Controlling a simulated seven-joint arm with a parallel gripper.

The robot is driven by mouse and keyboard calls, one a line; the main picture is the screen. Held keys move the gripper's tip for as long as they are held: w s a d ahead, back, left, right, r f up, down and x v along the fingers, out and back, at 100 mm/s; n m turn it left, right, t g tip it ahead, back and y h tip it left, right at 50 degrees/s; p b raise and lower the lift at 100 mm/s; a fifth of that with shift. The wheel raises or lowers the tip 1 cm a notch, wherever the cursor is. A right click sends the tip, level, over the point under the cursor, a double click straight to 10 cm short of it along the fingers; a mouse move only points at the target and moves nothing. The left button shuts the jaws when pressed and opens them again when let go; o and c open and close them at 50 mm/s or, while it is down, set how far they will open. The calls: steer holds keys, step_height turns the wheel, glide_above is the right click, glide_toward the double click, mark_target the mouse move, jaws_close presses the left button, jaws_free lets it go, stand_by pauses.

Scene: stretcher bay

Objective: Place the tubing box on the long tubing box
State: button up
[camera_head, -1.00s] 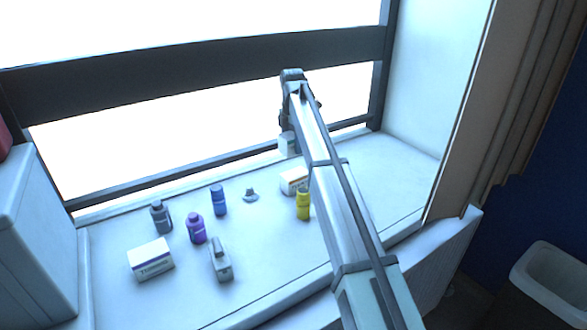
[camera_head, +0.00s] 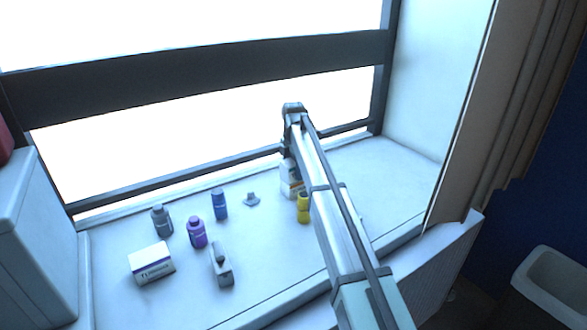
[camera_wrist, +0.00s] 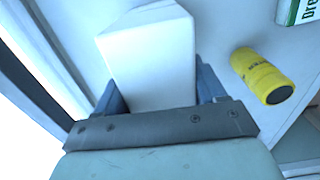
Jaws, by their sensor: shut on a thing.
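My gripper (camera_head: 290,158) is low over the back of the white sill, pointing down. It is shut on a plain white box, the tubing box, which fills the space between the fingers in the wrist view (camera_wrist: 150,60). In the head view a white box with an orange mark, which I take for the long tubing box (camera_head: 293,190), is directly below the held box and partly hidden by my arm. I cannot tell whether the two boxes touch. The held box hides what is under it in the wrist view.
A yellow bottle (camera_head: 303,208) stands close by on the right, also in the wrist view (camera_wrist: 262,75). A green-and-white box (camera_wrist: 298,10) lies beyond it. Blue (camera_head: 220,204), purple (camera_head: 197,233) and grey (camera_head: 162,220) bottles and a lettered white box (camera_head: 151,263) are left.

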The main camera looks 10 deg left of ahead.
steer(key=shift+f, duration=0.1)
steer(key=o, duration=1.1)
step_height(320, 180, up, 12)
steer(key=shift+f, duration=0.2)
steer(key=shift+r, duration=0.3)
steer(key=shift+d, duration=0.1)
